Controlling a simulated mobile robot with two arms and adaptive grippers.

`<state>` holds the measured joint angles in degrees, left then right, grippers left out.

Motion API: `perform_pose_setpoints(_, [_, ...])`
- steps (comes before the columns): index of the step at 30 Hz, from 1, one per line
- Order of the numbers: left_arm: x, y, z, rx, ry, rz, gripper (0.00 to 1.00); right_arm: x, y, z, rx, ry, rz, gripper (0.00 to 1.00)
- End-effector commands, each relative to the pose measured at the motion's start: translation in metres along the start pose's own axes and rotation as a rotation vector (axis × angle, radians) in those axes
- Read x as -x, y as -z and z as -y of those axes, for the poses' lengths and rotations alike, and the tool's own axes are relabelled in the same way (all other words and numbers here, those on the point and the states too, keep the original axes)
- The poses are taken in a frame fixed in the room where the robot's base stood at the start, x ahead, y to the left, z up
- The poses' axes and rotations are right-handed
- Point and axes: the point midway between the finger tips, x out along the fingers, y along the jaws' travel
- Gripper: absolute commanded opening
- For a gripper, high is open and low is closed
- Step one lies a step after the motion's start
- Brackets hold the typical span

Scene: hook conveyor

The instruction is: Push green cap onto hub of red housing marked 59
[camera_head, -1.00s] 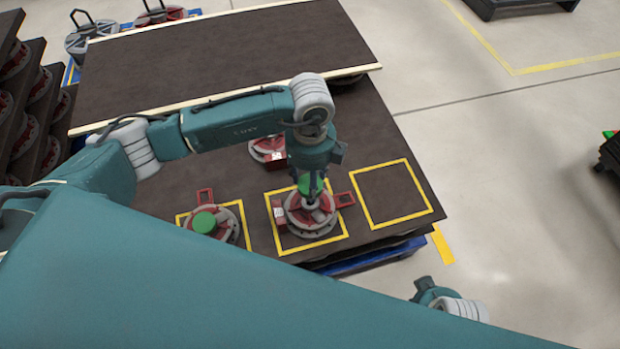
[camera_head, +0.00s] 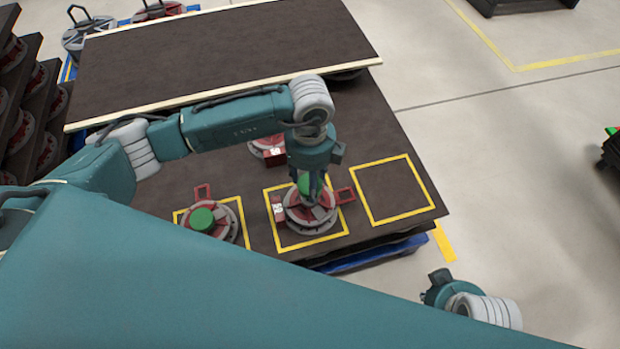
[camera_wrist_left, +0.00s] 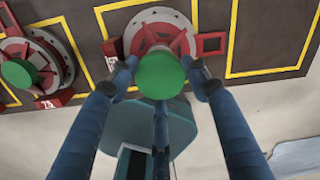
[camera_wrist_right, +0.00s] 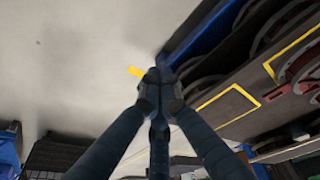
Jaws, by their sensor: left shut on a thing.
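The green cap (camera_wrist_left: 161,74) is held between the fingers of my left gripper (camera_head: 312,193). In the head view the cap (camera_head: 304,184) is at the middle of a red housing (camera_head: 294,220) with a grey rim, in the middle yellow square. The housing carries a white label (camera_head: 278,208), whose number is too small to read surely.
A red housing with a green cap (camera_head: 202,219) stands in the left square. Another red housing (camera_head: 267,147) is behind my left arm. The right square (camera_head: 393,192) is empty. A dark conveyor (camera_head: 220,55) lies behind. Racks of housings (camera_head: 25,110) stand at left.

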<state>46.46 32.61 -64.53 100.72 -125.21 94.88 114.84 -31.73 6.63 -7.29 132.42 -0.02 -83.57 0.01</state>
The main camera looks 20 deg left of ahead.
Motion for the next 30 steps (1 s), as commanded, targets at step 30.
perform_pose_setpoints(30, [-0.037, 0.0, 0.0, 0.0, 0.0, 0.0, 0.34, 0.02, 0.009, -0.002, 0.003, -0.006, -0.074, 0.0])
